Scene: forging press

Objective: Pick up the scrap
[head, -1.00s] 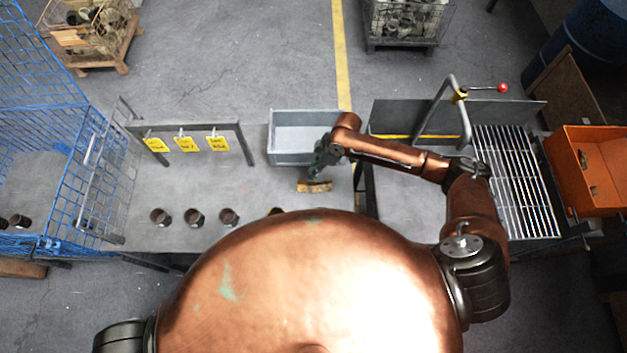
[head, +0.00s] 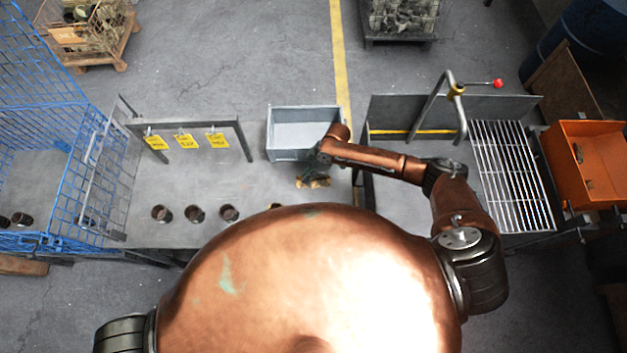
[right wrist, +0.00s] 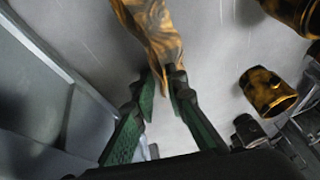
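The scrap (head: 320,184), a rough yellow-brown piece, lies on the grey bench in front of the grey bin in the head view. My right gripper (head: 313,172) is low over it and partly covers it. In the right wrist view the scrap (right wrist: 158,28) stretches away from the fingertips. The green-padded fingers of my right gripper (right wrist: 162,74) stand apart, with the scrap's near end at or just beyond the tips. Firm contact cannot be made out. My left gripper is not in view.
The grey bin (head: 302,112) stands just behind the scrap. Several dark cylindrical pieces (head: 195,213) stand in a row to the left. A rack with yellow tags (head: 183,141) is behind them. A metal grate (head: 510,175) and an orange box (head: 590,165) are at the right.

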